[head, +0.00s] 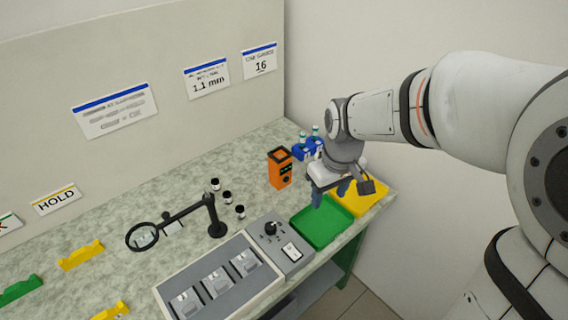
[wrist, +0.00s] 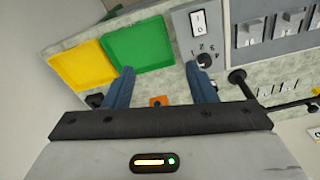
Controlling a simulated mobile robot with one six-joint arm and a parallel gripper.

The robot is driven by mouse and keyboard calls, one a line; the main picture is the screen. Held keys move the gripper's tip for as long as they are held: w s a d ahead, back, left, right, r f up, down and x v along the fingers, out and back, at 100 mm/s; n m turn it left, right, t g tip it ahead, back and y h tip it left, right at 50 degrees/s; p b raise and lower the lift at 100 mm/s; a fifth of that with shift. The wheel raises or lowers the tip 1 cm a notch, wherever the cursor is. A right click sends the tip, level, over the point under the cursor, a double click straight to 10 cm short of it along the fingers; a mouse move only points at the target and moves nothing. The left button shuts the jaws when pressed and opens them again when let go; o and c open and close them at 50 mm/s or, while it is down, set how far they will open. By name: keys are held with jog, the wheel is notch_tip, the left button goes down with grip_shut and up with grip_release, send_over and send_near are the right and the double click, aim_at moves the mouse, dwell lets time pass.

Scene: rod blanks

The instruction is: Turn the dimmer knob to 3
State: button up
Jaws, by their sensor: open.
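The dimmer knob (head: 270,228) is a small black knob on a grey control panel (head: 290,262), with a white rocker switch (head: 292,252) beside it. Small marks surround the knob, but I cannot tell which one it points to. My gripper (head: 329,194) is open and empty. In the head view it is above the green tray's back edge, to the right of the knob and apart from it. Its two blue-grey fingers (wrist: 160,75) point down.
A green tray (head: 318,232) and a yellow tray (head: 373,200) lie right of the panel. An orange device (head: 280,172) stands behind. A magnifier on a black stand (head: 214,218) and a grey fixture (head: 170,297) are left. Several small dark-capped bottles stand behind the magnifier.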

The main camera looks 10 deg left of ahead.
aim_at(270, 225)
jog(key=w+a+f+n, duration=0.1)
jog(key=a+f+n, duration=0.1)
jog(key=a+f, duration=0.1)
jog(key=w+a+f+n+g, duration=0.1)
jog(key=a+f, duration=0.2)
jog(key=a, duration=0.3)
jog(key=a+f+n, duration=0.2)
jog(key=a+f, duration=0.1)
jog(key=a, duration=0.2)
jog(key=shift+w+f+n+g, duration=0.3)
jog(key=shift+w, duration=0.1)
jog(key=f, duration=0.4)
jog(key=f+p, duration=0.1)
jog(key=f, duration=0.2)
jog(key=shift+s+a+f, duration=0.15)
jog(key=shift+a+f, duration=0.05)
jog(key=shift+f, duration=0.15)
jog(key=c, duration=1)
jog(key=shift+o, duration=0.2)
